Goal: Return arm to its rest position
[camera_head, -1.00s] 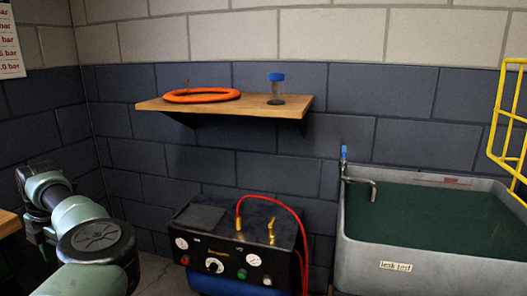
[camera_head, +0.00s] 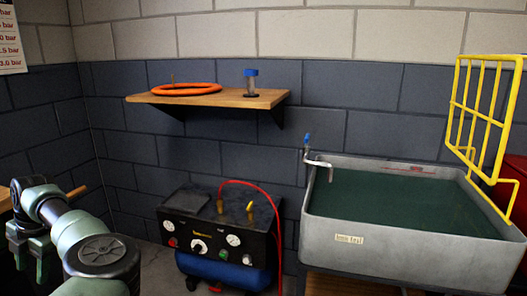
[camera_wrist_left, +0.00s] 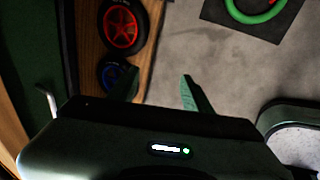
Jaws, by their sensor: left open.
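My left arm comes in from the left in the head view, with its left gripper (camera_head: 30,246) low at the left edge, fingers pointing down. In the left wrist view the two green fingers of the left gripper (camera_wrist_left: 160,90) are spread apart with nothing between them. Bare grey floor shows beyond and between the fingers. My right gripper is in neither view.
A compressor unit (camera_head: 215,235) with a red hose stands on the floor. A grey water tank (camera_head: 400,250) and yellow rack (camera_head: 480,120) are at right. A wooden shelf (camera_head: 230,97) holds an orange ring (camera_head: 185,89) and blue-capped jar (camera_head: 251,82). Wheels (camera_wrist_left: 122,28) lie on wood.

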